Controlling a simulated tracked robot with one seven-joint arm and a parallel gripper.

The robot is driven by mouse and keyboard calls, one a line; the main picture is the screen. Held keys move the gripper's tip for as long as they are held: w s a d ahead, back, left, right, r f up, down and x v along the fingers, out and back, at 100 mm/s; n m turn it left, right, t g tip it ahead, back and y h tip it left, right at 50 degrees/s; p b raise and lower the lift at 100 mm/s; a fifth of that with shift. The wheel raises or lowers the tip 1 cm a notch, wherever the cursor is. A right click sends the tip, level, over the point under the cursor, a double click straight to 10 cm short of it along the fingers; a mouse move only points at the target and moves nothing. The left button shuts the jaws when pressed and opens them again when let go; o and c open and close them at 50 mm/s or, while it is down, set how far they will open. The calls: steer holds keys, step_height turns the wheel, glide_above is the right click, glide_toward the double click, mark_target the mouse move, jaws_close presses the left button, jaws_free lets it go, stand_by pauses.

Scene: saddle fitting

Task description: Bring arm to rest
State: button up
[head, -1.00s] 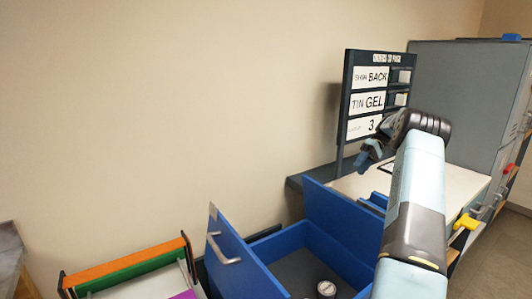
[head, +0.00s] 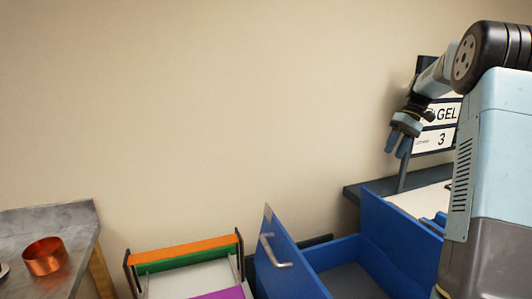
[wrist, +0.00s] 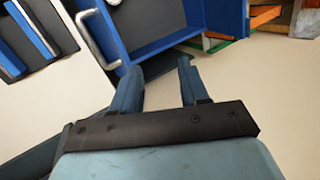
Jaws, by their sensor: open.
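My gripper (head: 399,142) is at the right in the head view, raised in front of the sign board and pointing down. It is open and empty; in the wrist view its two blue fingers (wrist: 163,82) stand apart with nothing between them. My arm folds up at the right edge of the head view and hides part of the board.
An open blue drawer (head: 383,240) with a metal handle stands below my gripper. An orange, green and purple rack (head: 186,250) is at lower left. A copper cup (head: 45,256) sits on a grey table (head: 75,219).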

steer(key=s+a+r+m+t+h, duration=0.15)
steer(key=s+a+r, duration=0.25)
steer(key=s+a, duration=0.4)
steer(key=s+a+r+t+h, duration=0.2)
steer(key=s+a+r, duration=0.2)
steer(key=s+a, duration=0.45)
steer(key=s+a+f+t, duration=0.1)
steer(key=s+f+t, duration=0.1)
steer(key=s, duration=0.8)
steer(key=s+a+f+m+t+h, duration=0.1)
steer(key=s+f+t, duration=0.1)
steer(key=s, duration=0.8)
steer(key=shift+s+a+f, duration=0.35)
steer(key=shift+f, duration=0.5)
steer(key=shift+t, duration=0.25)
